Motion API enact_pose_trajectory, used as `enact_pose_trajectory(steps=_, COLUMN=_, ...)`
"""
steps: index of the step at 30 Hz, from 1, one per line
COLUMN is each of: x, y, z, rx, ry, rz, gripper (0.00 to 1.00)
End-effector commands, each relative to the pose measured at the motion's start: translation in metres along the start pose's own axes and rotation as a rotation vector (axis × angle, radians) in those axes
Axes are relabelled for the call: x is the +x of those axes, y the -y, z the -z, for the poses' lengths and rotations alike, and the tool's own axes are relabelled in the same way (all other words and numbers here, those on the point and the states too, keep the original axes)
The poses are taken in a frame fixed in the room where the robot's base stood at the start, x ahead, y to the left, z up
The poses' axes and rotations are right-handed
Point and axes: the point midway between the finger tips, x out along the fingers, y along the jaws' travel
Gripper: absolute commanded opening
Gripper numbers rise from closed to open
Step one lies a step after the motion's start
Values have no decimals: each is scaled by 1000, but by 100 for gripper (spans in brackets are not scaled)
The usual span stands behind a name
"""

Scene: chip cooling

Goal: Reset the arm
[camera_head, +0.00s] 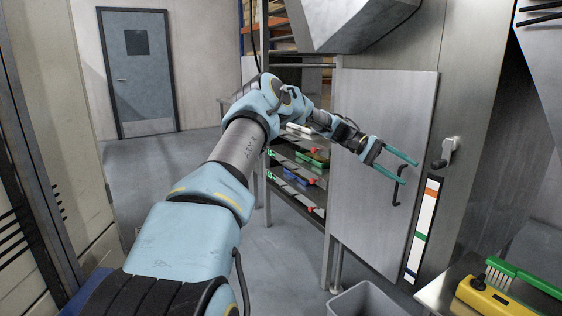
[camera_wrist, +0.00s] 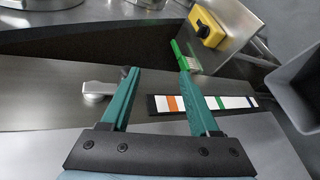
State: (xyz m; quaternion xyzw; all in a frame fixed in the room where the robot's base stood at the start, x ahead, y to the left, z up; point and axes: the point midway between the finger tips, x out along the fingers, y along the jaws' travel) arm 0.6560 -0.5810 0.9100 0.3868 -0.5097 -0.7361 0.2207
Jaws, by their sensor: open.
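My gripper (camera_head: 402,167) is stretched out in front of a flat grey metal panel (camera_head: 372,110) in the head view. Its two teal fingers are spread apart with nothing between them. In the wrist view my gripper (camera_wrist: 157,75) also shows open and empty. A dark bent handle (camera_head: 398,190) sits on the panel just below the fingers. Whether a finger touches it, I cannot tell. My arm reaches from the lower left across the middle of the head view and covers part of the rack behind it.
A rack (camera_head: 300,172) with green, blue and red items stands behind my arm. A lever (camera_head: 447,152) and a striped strip (camera_head: 422,230) are right of the panel. A green brush (camera_head: 525,276) and yellow device (camera_head: 497,299) lie lower right, near a grey bin (camera_head: 365,300). Floor at left is clear.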

Motion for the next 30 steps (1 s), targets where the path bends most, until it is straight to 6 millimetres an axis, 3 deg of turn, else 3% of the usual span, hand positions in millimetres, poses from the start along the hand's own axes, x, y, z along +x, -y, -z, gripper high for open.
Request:
enact_pose_trajectory(steps=5, x=-18, y=25, z=-52, rx=-84, ry=-87, rz=330, gripper=62)
enact_pose_trajectory(steps=11, x=-72, y=65, z=-126, rx=-161, ry=-221, rz=652, gripper=62)
enact_pose_trajectory(steps=18, x=-150, y=98, z=-247, rx=-232, ry=-399, rz=954, gripper=62)
enact_pose_trajectory(steps=21, x=-174, y=106, z=-301, rx=-251, ry=-469, rz=1043, gripper=62)
enact_pose_trajectory(steps=24, x=-186, y=112, z=-346, rx=-264, ry=-527, rz=1102, gripper=62)
enact_pose_trajectory(steps=27, x=-191, y=117, z=-379, rx=-270, ry=-566, rz=1136, gripper=62)
enact_pose_trajectory(steps=30, x=-192, y=119, z=-397, rx=-272, ry=-589, rz=1153, gripper=62)
